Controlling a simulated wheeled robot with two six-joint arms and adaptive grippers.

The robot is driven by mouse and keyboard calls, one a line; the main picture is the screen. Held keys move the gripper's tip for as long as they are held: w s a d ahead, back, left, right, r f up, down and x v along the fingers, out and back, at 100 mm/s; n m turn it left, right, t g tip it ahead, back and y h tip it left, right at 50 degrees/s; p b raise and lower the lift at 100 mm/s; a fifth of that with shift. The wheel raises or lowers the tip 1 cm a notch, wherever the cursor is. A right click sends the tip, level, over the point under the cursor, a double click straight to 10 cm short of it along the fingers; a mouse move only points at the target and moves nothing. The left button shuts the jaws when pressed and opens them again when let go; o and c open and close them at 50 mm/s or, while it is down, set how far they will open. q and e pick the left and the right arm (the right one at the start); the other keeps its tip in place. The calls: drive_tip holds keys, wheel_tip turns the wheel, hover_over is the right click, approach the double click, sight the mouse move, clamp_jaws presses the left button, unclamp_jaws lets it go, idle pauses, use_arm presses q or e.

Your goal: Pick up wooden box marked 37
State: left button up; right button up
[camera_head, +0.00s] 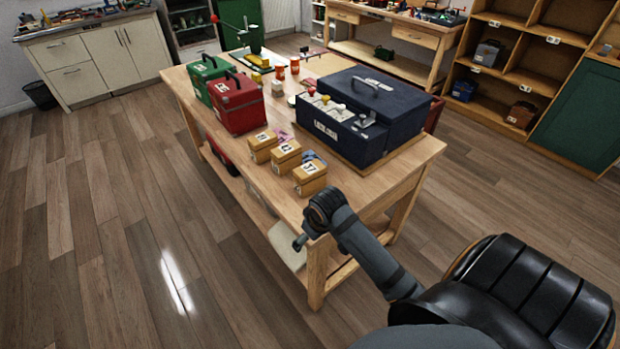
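The wooden box marked 37 (310,179) sits near the front edge of the wooden table (420,150), with something blue-grey at its back. Two similar wooden boxes stand in a row to its left, a middle box (286,157) and a far box (263,147); their numbers are hard to read. My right arm comes in from the lower right, and its dark end with the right gripper (310,228) is at the table's near corner, just in front of and below box 37, apart from it. Its fingers are too small and dark to read. My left gripper is not in view.
A large dark blue case (385,105) stands behind the boxes. A red toolbox (237,103) and a green toolbox (207,76) stand to the left. The floor (110,230) left of the table is clear. Shelves (515,60) stand at the back right.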

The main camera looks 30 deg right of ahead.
sight(308, 176)
drive_tip(key=w+d+r, duration=0.1)
drive_tip(key=w, duration=0.1)
drive_tip(key=w+d+r, duration=0.1)
drive_tip(key=w+d, duration=0.1)
drive_tip(key=w, duration=0.1)
drive_tip(key=w+d+r, duration=0.1)
drive_tip(key=w, duration=0.2)
drive_tip(key=shift+d+r, duration=0.15)
drive_tip(key=shift+m, duration=0.7)
drive_tip(key=w+d+r, duration=0.4)
drive_tip(key=w+r, duration=0.1)
drive_tip(key=w+d+r, duration=0.2)
drive_tip(key=shift+w+d+r, duration=0.15)
drive_tip(key=shift+w+r, duration=0.05)
drive_tip(key=shift+r, duration=0.2)
drive_tip(key=p+x, duration=0.1)
drive_tip(key=x, duration=0.9)
drive_tip(key=shift+w+f, duration=0.2)
drive_tip(key=shift+s, duration=0.1)
drive_tip(key=c, duration=0.9)
drive_tip(key=shift+r, duration=0.1)
drive_tip(key=shift+c, duration=0.4)
